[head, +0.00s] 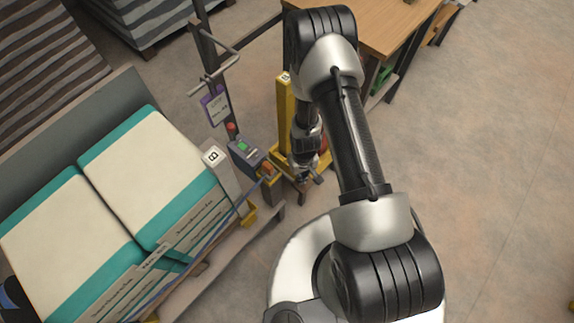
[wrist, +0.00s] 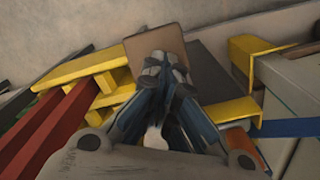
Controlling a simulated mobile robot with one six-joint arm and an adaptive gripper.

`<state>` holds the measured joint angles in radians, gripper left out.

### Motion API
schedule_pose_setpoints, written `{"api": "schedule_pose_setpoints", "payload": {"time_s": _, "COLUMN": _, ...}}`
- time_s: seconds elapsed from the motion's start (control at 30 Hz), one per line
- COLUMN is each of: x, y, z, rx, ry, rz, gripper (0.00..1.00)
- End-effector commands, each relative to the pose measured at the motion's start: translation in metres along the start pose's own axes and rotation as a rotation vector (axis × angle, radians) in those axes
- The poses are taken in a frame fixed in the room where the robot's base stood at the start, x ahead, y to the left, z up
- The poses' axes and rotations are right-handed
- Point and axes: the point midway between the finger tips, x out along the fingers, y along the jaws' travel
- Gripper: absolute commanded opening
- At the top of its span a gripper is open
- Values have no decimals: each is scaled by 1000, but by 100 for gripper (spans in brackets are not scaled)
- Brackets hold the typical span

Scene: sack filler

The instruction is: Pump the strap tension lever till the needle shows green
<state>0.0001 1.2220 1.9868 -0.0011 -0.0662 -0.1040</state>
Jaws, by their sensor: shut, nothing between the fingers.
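My gripper (head: 303,184) is low beside the pallet corner, in front of a yellow post. In the wrist view its fingertips (wrist: 163,66) are together with nothing between them, over or against a flat brown plate (wrist: 150,46); I cannot tell if they touch. A grey strap unit (head: 250,153) with a green patch and an orange part (head: 268,169) stands just left of the gripper. A blue strap (head: 215,233) runs from it across the sacks; a blue band (wrist: 288,128) shows in the wrist view. I cannot make out the lever or a needle clearly.
Cream and teal sacks (head: 150,165) lie on a pallet at left, beside a grey post marked B (head: 222,172). A yellow post (head: 285,105) stands behind my gripper. A yellow bracket (wrist: 252,50) is at right in the wrist view.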

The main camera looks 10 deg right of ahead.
Motion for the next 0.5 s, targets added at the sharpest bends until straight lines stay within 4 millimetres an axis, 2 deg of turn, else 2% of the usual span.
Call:
{"api": "schedule_pose_setpoints", "payload": {"time_s": 0.07, "x": 10, "y": 0, "z": 0, "rx": 0, "ry": 1, "rz": 0, "gripper": 0}}
{"api": "schedule_pose_setpoints", "payload": {"time_s": 0.27, "x": 7, "y": 0, "z": -1, "rx": 0, "ry": 3, "rz": 0, "gripper": 0}}
{"api": "schedule_pose_setpoints", "payload": {"time_s": 0.37, "x": 2, "y": 0, "z": -1, "rx": 0, "ry": 3, "rz": 0, "gripper": 0}}
{"api": "schedule_pose_setpoints", "payload": {"time_s": 0.5, "x": -16, "y": 0, "z": -1, "rx": 0, "ry": 3, "rz": 0, "gripper": 0}}
